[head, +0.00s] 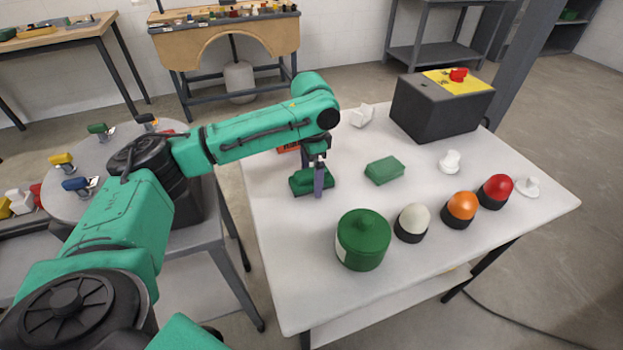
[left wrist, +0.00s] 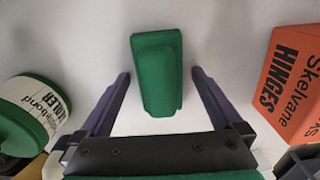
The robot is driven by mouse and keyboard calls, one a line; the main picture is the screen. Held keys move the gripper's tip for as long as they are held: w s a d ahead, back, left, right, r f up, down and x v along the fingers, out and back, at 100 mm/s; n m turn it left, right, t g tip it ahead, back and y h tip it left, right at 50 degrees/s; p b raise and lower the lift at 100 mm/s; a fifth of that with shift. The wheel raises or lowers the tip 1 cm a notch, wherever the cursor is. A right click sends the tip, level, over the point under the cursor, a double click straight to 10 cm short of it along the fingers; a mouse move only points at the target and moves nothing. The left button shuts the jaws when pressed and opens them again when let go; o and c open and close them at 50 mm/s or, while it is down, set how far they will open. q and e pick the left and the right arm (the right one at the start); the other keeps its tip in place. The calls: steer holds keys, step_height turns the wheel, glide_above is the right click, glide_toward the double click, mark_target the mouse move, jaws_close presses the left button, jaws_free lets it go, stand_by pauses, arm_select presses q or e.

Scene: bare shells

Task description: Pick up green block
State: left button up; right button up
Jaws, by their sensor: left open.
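The green block (head: 384,170) lies on the white table, near its middle. My left gripper (head: 319,190) is open and empty, over the table to the left of the block in the head view. Its fingers do not touch the block; the exact height gap is hard to tell. My right gripper is not in view.
A green tin (head: 363,242) stands at the table's front, beside white, orange (head: 460,207) and red balls on black bases. An orange hinges box (left wrist: 292,82) is right in the wrist view. A dark box with a red button (head: 440,105) stands at the back.

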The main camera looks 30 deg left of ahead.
arm_select(q)
steer(key=c, duration=1.5)
steer(key=shift+r, duration=0.15)
step_height(320, 180, up, 13)
steer(key=p, duration=0.2)
step_height(320, 180, up, 7)
steer(key=p, duration=0.3)
glide_above(312, 171)
steer(key=shift+a, duration=0.1)
